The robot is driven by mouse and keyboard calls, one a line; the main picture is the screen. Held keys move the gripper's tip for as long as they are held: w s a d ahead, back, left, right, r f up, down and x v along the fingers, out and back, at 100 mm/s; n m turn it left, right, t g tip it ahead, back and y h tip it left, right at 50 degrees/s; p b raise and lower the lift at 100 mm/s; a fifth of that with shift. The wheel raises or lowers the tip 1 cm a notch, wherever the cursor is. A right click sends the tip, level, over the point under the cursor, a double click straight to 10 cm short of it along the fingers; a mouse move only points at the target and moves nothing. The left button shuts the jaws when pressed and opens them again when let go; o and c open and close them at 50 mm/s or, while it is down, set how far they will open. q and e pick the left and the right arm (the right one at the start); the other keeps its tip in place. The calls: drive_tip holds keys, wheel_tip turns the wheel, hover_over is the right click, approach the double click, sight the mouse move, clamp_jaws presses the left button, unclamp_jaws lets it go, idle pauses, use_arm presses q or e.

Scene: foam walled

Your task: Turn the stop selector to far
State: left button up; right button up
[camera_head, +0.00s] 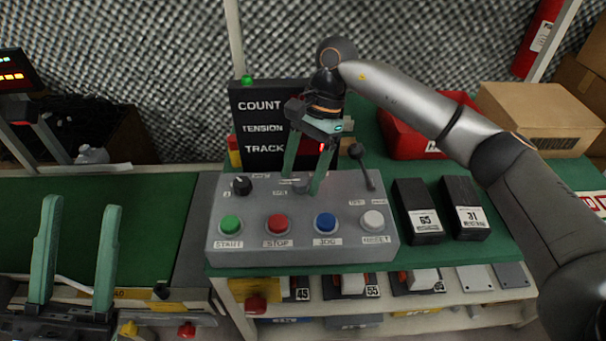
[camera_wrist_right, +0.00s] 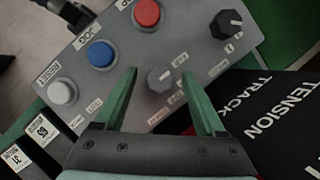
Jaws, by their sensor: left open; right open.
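The control box (camera_head: 262,212) is grey and stands on the green bench. A small grey rotary knob (camera_wrist_right: 158,78), likely the stop selector, sits mid-panel with small labels around it that I cannot read surely. In the head view the knob (camera_head: 301,187) is partly hidden by my right gripper. My right gripper (camera_head: 301,184) points down over it, fingers open on either side. In the wrist view the knob shows between the fingertips (camera_wrist_right: 160,85), with gaps on both sides. My left gripper (camera_head: 82,206) is open and empty at the lower left.
Green START (camera_head: 230,224), red STOP (camera_head: 277,224), blue JOG (camera_head: 325,222) and white RESET (camera_head: 373,220) buttons line the front. A black knob (camera_head: 241,186) and a black lever (camera_head: 364,166) flank the selector. A black sign (camera_head: 260,125) stands behind.

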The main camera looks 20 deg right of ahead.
sight(302, 179)
wheel_tip(302, 179, up, 3)
drive_tip(key=shift+r+p, duration=0.2)
drive_tip(key=shift+p, duration=0.35)
use_arm(q)
drive_tip(key=w+f+n+y, duration=0.1)
drive_tip(key=w+n+y+p, duration=0.1)
drive_tip(key=y, duration=0.1)
drive_tip(key=w+a+f+n+y+p, duration=0.1)
drive_tip(key=w+y, duration=0.1)
drive_tip(key=shift+f+n, duration=0.3)
use_arm(e)
drive_tip(key=s+a+r, duration=0.4)
drive_tip(key=s+r, duration=0.5)
drive_tip(key=s, duration=0.4)
drive_tip(key=shift+s, duration=0.2)
